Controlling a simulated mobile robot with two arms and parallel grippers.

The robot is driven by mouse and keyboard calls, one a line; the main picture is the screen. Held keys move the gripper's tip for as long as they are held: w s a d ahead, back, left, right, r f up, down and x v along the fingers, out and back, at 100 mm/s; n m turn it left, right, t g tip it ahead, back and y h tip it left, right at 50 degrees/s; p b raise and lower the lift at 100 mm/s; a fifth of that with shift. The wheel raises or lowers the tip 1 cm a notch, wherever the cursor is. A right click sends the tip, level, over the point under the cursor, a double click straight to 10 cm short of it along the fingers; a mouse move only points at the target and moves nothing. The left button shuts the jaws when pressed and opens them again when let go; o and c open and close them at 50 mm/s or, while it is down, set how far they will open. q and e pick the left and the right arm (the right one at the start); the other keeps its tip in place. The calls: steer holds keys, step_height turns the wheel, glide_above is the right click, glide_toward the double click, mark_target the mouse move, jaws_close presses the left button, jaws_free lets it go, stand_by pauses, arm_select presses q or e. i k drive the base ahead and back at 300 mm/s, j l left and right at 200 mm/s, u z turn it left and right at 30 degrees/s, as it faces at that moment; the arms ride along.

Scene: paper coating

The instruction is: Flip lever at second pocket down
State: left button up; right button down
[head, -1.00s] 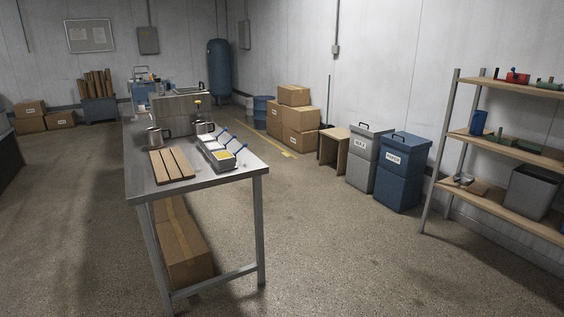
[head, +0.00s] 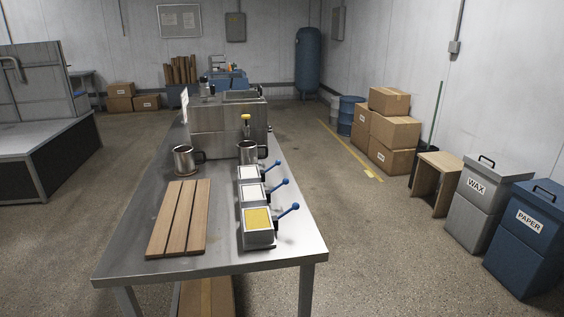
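A row of three small metal pockets stands near the right edge of the steel table (head: 150,250). The nearest pocket (head: 258,221) has a yellow fill. The second pocket (head: 251,194) and the far pocket (head: 247,172) look white inside. The second pocket's lever (head: 280,184) slants up to the right, as do the nearest lever (head: 289,210) and the far lever (head: 274,165). Neither of my grippers shows in the head view.
A slatted wooden board (head: 179,217) lies left of the pockets. Two metal mugs (head: 183,159) (head: 246,152) and a steel box-shaped machine (head: 208,125) stand behind. A wax bin (head: 478,205) and a paper bin (head: 527,235) stand at right. The floor between them and the table is clear.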

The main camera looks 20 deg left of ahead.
mark_target(286, 181)
steer(key=i+l+u, duration=0.15)
steer(key=i+u, duration=0.25)
steer(key=i+l+u, duration=0.4)
steer(key=i, duration=0.15)
steer(key=i+l+u, duration=0.5)
steer(key=i+l, duration=0.15)
